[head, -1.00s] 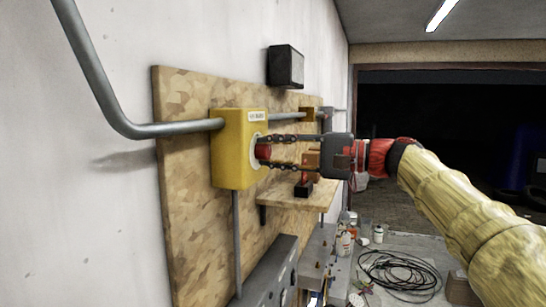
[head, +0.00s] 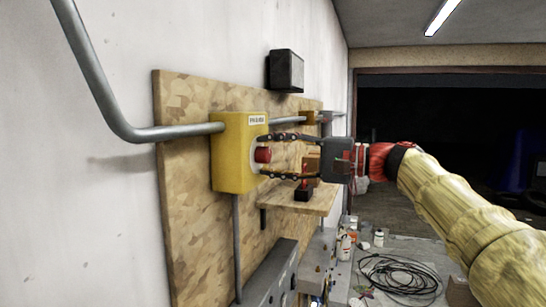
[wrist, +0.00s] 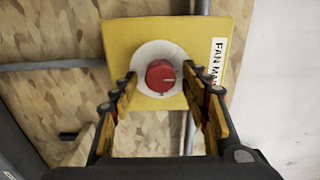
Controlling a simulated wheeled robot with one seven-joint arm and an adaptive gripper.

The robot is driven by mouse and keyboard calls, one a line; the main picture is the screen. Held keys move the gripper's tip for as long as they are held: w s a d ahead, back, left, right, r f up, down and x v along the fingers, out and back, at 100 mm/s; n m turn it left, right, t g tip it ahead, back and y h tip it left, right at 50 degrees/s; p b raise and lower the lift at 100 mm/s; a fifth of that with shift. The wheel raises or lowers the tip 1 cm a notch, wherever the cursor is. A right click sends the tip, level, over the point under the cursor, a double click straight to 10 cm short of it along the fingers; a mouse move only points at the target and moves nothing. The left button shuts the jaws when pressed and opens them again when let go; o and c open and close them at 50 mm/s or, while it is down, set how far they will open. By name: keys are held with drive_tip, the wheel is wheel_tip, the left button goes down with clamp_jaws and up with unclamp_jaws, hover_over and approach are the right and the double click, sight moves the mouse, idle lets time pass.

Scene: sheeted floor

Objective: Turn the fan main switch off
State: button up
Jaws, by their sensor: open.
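The fan main switch is a yellow box (head: 232,165) on the wall board, with a red round knob (head: 262,155) on its front face. In the wrist view the red knob (wrist: 160,75) sits on a pale round plate, and a light mark on it runs toward the right. Part of a label reading "FAN MA" (wrist: 215,62) shows beside it. My gripper (head: 266,156) is open in front of the box, with one finger above and one below the knob. In the wrist view the fingers stand on either side of the knob, with gaps between.
Grey conduit (head: 170,132) runs into the box from the left, and another pipe leaves below. A wooden shelf (head: 320,200) with small items juts out to the right. A black box (head: 286,70) hangs above.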

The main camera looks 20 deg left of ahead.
drive_tip(key=d, duration=1.2)
drive_tip(key=shift+s, duration=0.45)
